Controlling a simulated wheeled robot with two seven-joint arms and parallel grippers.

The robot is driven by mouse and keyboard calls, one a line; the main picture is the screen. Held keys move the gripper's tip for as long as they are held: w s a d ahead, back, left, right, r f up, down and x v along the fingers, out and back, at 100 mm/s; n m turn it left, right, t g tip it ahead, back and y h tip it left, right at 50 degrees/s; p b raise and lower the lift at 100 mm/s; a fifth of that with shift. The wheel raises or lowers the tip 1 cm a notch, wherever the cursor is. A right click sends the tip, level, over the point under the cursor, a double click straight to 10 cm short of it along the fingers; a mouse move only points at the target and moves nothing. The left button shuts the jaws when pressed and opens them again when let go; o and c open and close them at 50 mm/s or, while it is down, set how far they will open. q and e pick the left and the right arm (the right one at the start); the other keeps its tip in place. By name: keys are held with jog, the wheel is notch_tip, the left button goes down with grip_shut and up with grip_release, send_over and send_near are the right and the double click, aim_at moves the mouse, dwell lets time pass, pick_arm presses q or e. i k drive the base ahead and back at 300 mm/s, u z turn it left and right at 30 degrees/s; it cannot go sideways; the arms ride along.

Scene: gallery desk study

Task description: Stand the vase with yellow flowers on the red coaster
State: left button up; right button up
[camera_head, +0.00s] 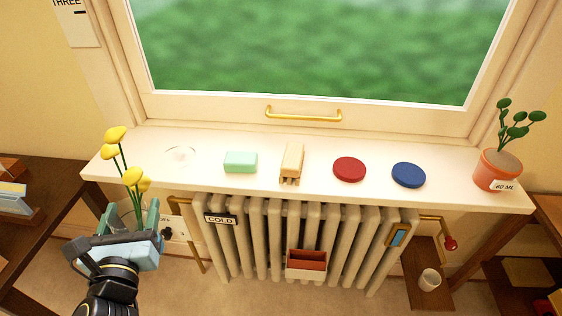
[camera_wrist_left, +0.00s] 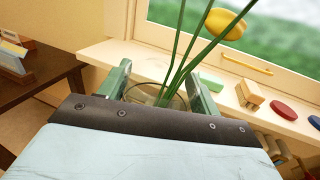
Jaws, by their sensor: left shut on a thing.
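My left gripper (camera_head: 133,223) is shut on the vase with yellow flowers (camera_wrist_left: 160,92), at the left in front of the window sill's left end. The vase is clear glass and mostly hidden by the gripper in the head view; its yellow flowers (camera_head: 133,176) and green stems rise above the jaws. In the left wrist view the vase sits between the two green fingers. The red coaster (camera_head: 349,169) lies bare on the sill, right of centre, and also shows in the left wrist view (camera_wrist_left: 283,111). My right gripper is in neither view.
On the white sill (camera_head: 205,180) are a clear glass-like item (camera_head: 180,154), a green block (camera_head: 240,162), a wooden brush-like block (camera_head: 292,161), a blue coaster (camera_head: 408,175) and a potted plant (camera_head: 497,168). A radiator (camera_head: 262,240) stands below; the window handle (camera_head: 303,114) is behind.

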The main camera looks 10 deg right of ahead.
aim_at(351, 167)
jog(key=z, duration=3.85)
jog(key=k, duration=1.65)
jog(key=u, duration=1.05)
jog(key=i, duration=1)
